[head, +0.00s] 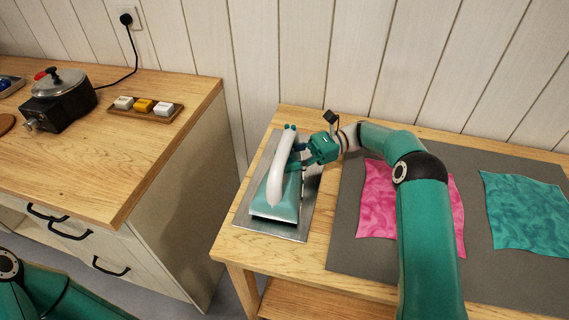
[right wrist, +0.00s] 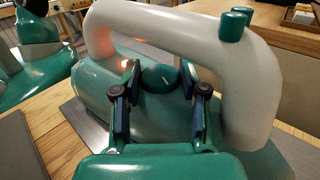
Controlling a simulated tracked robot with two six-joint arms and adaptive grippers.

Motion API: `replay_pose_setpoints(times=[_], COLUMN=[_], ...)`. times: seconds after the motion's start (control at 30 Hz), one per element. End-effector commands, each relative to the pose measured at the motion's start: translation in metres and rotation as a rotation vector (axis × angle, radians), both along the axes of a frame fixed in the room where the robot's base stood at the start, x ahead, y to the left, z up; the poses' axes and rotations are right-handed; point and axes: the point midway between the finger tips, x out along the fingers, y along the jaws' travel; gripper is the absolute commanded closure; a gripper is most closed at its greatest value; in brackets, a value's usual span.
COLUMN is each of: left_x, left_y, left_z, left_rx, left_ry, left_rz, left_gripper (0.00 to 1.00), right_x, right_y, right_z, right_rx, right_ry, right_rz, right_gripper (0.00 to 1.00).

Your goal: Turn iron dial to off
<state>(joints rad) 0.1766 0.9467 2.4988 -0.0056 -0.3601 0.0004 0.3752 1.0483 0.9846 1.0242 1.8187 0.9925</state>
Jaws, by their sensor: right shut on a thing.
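The iron (head: 272,190) has a teal body and a white arched handle. It stands on a grey metal plate (head: 299,216) at the left of the table. Its round green dial (right wrist: 159,78), with a white pointer mark, sits under the handle in the right wrist view. My right gripper (right wrist: 159,84) is shut on the dial, one finger on each side. An orange-red light (right wrist: 126,63) glows on the iron beside the left finger. In the head view my right gripper (head: 300,160) reaches the iron from the right. My left gripper is not in view.
A grey mat (head: 345,232) carries pink cloth (head: 379,202) and teal cloth (head: 527,212). A wooden counter (head: 100,165) at the left holds a black pot heater (head: 58,108) and a small tray of blocks (head: 117,113). A panelled wall stands behind.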

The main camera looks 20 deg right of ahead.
Motion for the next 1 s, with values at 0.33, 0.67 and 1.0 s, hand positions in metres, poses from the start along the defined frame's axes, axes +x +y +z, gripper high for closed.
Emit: replay_pose_setpoints(times=[0.33, 0.67, 1.0], left_x=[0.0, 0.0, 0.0], left_y=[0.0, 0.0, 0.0], left_z=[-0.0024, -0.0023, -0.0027], left_rx=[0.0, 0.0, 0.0], left_ry=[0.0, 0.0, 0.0], left_rz=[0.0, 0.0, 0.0], left_gripper=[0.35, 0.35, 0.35], right_x=[0.001, 0.0012, 0.0011], right_y=[0.0005, 0.0004, 0.0001], right_z=[0.0019, 0.0021, 0.0013], right_rx=[0.004, 0.003, -0.001], right_ry=[-0.004, -0.004, -0.005], right_rz=[0.03, 0.029, 0.028], right_gripper=[0.93, 0.41, 0.38])
